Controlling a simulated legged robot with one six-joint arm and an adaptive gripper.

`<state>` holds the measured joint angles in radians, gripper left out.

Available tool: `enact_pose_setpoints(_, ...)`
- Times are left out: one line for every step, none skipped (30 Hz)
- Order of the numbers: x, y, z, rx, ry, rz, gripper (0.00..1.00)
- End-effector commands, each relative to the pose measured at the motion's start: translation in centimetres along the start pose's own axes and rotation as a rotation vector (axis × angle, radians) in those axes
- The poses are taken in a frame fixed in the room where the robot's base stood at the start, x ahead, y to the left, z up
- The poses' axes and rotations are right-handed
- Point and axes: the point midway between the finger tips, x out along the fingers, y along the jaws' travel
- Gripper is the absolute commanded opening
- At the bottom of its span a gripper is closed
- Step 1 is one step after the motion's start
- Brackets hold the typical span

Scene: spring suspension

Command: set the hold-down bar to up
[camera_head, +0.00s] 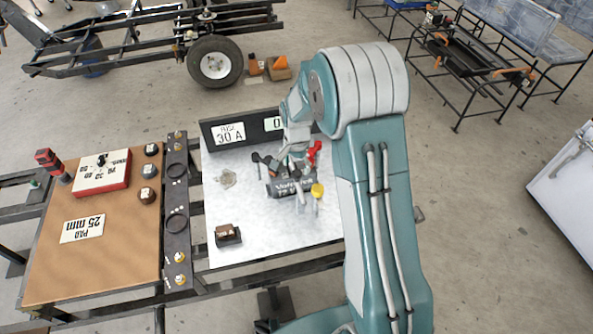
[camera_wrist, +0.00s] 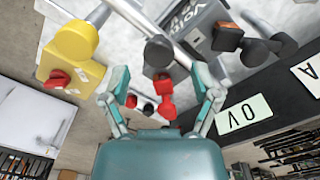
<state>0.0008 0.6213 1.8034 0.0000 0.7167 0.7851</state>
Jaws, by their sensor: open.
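A black battery-like block (camera_head: 287,187) with white lettering sits on the pale metal plate (camera_head: 232,253); part of it also shows in the wrist view (camera_wrist: 196,20). A pale metal bar (camera_wrist: 138,17) runs beside it in the wrist view; I cannot tell for sure that this is the hold-down bar, or its setting. My gripper (camera_wrist: 162,80) is open, its fingers spread on either side of a red knobbed part (camera_wrist: 160,88). A black knob (camera_wrist: 158,52) is just beyond the fingertips. No grip is visible. In the head view my arm hides part of this area.
A yellow knob (camera_wrist: 75,40) and a yellow box (camera_wrist: 85,80) with a red knob stand left in the wrist view. A black panel (camera_head: 245,129) with a 30 A sign stands behind the plate. A brown board (camera_head: 115,235) lies left. Open floor (camera_head: 480,200) is at right.

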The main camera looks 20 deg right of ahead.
Motion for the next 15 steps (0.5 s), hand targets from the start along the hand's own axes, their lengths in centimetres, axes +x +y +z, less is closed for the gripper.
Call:
enact_pose_setpoints(0.9, 0.1, 0.1, 0.0, -0.003, 0.003, 0.79)
enact_pose_setpoints(1.3, 0.1, 0.1, 0.0, -0.002, 0.002, 0.79)
enact_pose_setpoints(1.8, 0.0, 0.0, 0.0, -0.001, 0.001, 0.79)
enact_pose_setpoints(2.1, 0.0, 0.0, 0.0, -0.002, 0.002, 0.79)
enact_pose_setpoints(2.3, 0.0, 0.0, 0.0, -0.002, 0.002, 0.79)
enact_pose_setpoints(2.6, 0.0, 0.0, 0.0, -0.001, 0.001, 0.79)
enact_pose_setpoints(2.7, 0.0, 0.0, 0.0, -0.001, 0.001, 0.79)
enact_pose_setpoints(2.8, 0.0, 0.0, 0.0, 0.0, 0.0, 0.79)
enact_pose_setpoints(2.9, 0.0, 0.0, 0.0, 0.0, 0.0, 0.79)
enact_pose_setpoints(2.9, 0.0, 0.0, 0.0, 0.001, -0.001, 0.79)
enact_pose_setpoints(3.0, 0.0, 0.0, 0.0, 0.001, -0.001, 0.79)
enact_pose_setpoints(3.0, 0.0, 0.0, 0.0, 0.001, -0.001, 0.79)
enact_pose_setpoints(3.0, 0.0, 0.0, 0.0, 0.001, -0.001, 0.79)
enact_pose_setpoints(3.0, 0.0, 0.0, 0.0, 0.001, -0.001, 0.79)
enact_pose_setpoints(2.9, 0.0, 0.0, -0.001, 0.001, -0.001, 0.79)
